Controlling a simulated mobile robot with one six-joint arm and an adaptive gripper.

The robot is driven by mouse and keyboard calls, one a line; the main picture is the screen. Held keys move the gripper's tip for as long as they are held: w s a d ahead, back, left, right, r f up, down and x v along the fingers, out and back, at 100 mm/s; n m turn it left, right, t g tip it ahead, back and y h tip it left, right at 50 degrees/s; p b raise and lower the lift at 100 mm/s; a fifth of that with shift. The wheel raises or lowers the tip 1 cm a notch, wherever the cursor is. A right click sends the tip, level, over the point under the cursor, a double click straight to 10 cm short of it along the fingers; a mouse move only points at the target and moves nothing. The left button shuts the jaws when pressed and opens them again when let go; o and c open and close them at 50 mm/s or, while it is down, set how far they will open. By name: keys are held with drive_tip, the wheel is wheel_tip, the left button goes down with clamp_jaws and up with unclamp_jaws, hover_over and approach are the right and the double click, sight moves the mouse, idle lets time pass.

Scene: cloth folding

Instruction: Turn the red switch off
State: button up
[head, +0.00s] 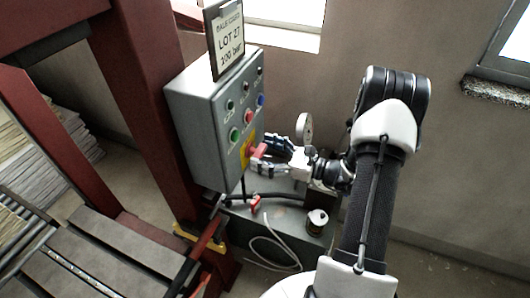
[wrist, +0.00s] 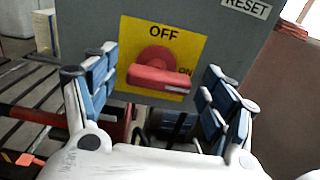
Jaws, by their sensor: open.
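The red switch (wrist: 160,72) is a rotary knob on a yellow plate (wrist: 190,47) in the wrist view. Its handle lies roughly horizontal, with its right end by the ON mark; OFF is printed above it. In the head view the red switch (head: 258,151) shows low on the side of the grey control box (head: 203,115). My gripper (head: 266,156) is open in front of it. In the wrist view the blue-padded fingers of my gripper (wrist: 160,84) stand to the left and right of the handle, with gaps on both sides. Contact is not visible.
Green (head: 234,134) and blue (head: 261,100) buttons sit on the box near the switch. A sign (head: 226,40) stands on top. Below are a grey cabinet (head: 285,222) with a can (head: 317,222), a gauge (head: 304,128) and a hose (head: 275,250). A red post (head: 140,90) stands left.

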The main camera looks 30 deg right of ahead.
drive_tip(key=shift+c, duration=0.3)
drive_tip(key=c, duration=1)
drive_tip(key=shift+f+n+b, duration=0.1)
drive_tip(key=shift+n+b, duration=0.3)
drive_tip(key=n+b, duration=0.3)
drive_tip(key=shift+s+n+b, duration=0.1)
drive_tip(key=shift+n+b, duration=0.2)
drive_tip(key=shift+n, duration=0.1)
drive_tip(key=n+b, duration=0.4)
drive_tip(key=shift+a+f+n+b, duration=0.1)
drive_tip(key=shift+a+n+b, duration=0.05)
drive_tip(key=shift+n+b, duration=0.2)
drive_tip(key=n+b, duration=0.4)
drive_tip(key=b, duration=0.1)
drive_tip(key=shift+s+a+b, duration=0.1)
drive_tip(key=shift+s+b, duration=0.05)
drive_tip(key=shift+b, duration=0.2)
drive_tip(key=shift+n+b, duration=1.25)
drive_tip(key=shift+n, duration=1)
